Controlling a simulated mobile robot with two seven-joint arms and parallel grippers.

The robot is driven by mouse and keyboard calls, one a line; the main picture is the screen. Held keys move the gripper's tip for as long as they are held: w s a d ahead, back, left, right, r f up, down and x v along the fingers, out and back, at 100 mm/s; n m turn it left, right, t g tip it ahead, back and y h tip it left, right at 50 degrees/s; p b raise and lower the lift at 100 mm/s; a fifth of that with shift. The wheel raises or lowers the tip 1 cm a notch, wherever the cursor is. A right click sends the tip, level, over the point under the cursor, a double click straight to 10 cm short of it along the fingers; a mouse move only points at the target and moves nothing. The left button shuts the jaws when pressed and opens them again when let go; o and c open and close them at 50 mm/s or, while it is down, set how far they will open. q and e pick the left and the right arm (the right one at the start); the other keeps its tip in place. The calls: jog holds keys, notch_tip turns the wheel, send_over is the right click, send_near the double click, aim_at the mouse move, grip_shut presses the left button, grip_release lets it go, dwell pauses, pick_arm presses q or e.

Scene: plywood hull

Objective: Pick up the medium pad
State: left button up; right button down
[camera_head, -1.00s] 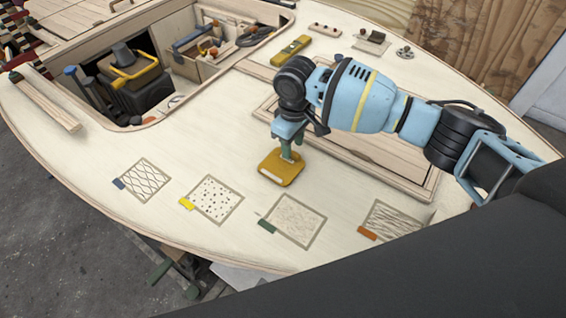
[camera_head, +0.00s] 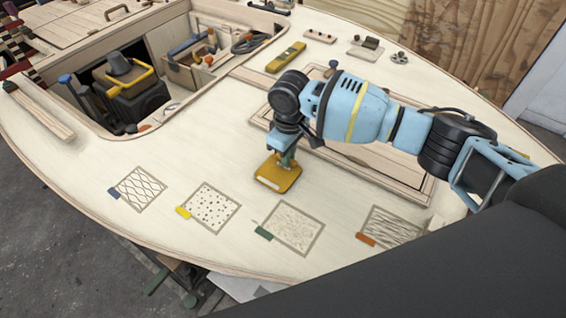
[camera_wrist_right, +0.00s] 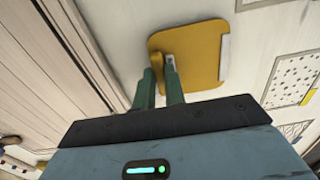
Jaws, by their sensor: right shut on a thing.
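A flat yellow-ochre pad with rounded corners and a pale strip along one edge (camera_head: 271,178) is at the tips of my right gripper (camera_head: 284,163), over the pale deck. In the right wrist view the pad (camera_wrist_right: 198,40) lies beyond the green fingers of the gripper (camera_wrist_right: 161,72), which are shut on a raised grip on its face. I cannot tell whether the pad touches the deck or is just above it. No label shows that it is the medium one. My left gripper is not in view.
Several framed texture patches with coloured tags, such as the dotted one (camera_head: 209,206), lie along the near deck. A framed hatch panel (camera_head: 375,165) is right of the pad. The open cockpit (camera_head: 125,90) is at upper left. A yellow level (camera_head: 286,57) lies behind.

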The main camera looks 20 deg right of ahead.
jog(key=shift+r, duration=0.15)
